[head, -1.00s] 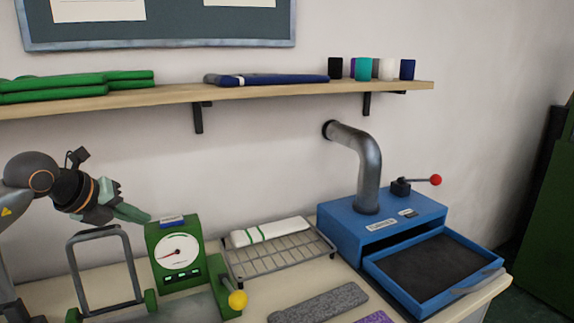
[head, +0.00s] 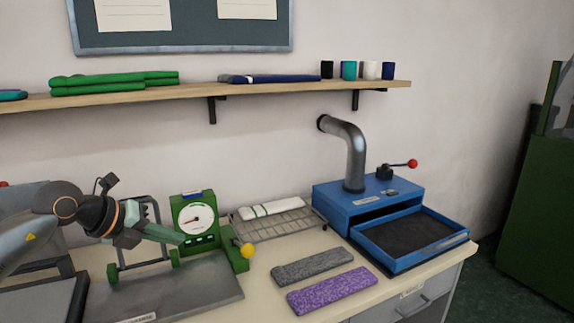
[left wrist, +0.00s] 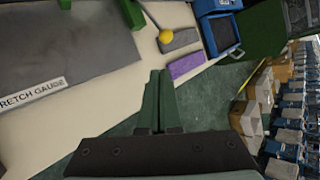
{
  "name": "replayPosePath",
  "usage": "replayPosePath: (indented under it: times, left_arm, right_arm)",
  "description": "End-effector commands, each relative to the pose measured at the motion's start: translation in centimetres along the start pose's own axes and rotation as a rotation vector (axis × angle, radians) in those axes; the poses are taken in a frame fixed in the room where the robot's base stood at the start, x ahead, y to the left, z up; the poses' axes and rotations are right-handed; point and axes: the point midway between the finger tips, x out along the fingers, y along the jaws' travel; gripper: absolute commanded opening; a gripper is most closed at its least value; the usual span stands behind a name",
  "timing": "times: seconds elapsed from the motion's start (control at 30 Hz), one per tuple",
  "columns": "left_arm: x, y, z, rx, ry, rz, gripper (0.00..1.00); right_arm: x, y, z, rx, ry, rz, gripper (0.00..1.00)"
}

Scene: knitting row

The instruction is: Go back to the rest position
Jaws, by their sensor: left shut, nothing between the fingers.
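My left gripper (head: 165,234) is shut and empty. In the head view it comes in from the left and hangs in front of the green gauge with a dial (head: 195,218). In the left wrist view its closed fingers (left wrist: 160,100) point away from the camera, with the floor and the table edge behind them. The stretch gauge's grey plate (head: 190,285) lies on the table below the gripper; its label shows in the left wrist view. My right gripper is in neither view.
A grey strip (head: 313,266) and a purple strip (head: 332,290) lie on the table. A wire rack (head: 285,226) holds a white roll with green stripes. A blue press (head: 362,200) with an open drawer (head: 440,256) and pipe stands at right. A shelf (head: 230,96) runs above.

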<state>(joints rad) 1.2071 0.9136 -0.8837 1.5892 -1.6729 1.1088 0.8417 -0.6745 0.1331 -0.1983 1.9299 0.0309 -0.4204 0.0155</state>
Motion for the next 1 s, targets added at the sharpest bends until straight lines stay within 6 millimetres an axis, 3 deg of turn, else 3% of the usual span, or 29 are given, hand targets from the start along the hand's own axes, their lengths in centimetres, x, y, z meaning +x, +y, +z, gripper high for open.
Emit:
replayPosePath:
  times: [0.1, 0.3, 0.43, 0.57, 0.67, 0.77, 0.87, 1.0]
  left_arm:
    - [3.3, -2.4, -4.4, -0.04, 0.107, -0.16, 0.0]
    - [6.8, -6.8, -11.5, -0.216, 0.247, -0.485, 0.0]
    - [7.6, -8.6, -14.7, -0.42, 0.285, -0.686, 0.0]
    - [8.1, -8.8, -16.3, -0.674, 0.271, -0.839, 0.0]
    - [8.6, -7.5, -17.1, -0.897, 0.228, -0.914, 0.0]
    - [9.3, -4.9, -17.9, -1.136, 0.16, -0.944, 0.0]
    - [10.3, -1.1, -19.2, -1.382, 0.075, -0.928, 0.0]
    - [11.6, 5.4, -22.9, -1.727, -0.066, -0.826, 0.0]
  right_arm:
    - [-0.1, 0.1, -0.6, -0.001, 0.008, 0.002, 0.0]
    - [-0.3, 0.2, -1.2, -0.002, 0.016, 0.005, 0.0]
    - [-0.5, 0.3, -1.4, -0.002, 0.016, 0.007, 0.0]
    - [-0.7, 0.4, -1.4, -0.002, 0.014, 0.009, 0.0]
    - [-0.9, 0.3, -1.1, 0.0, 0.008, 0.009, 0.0]
    - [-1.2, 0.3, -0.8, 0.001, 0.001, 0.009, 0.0]
    - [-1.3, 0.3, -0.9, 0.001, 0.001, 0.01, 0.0]
    - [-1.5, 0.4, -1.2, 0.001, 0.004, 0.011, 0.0]
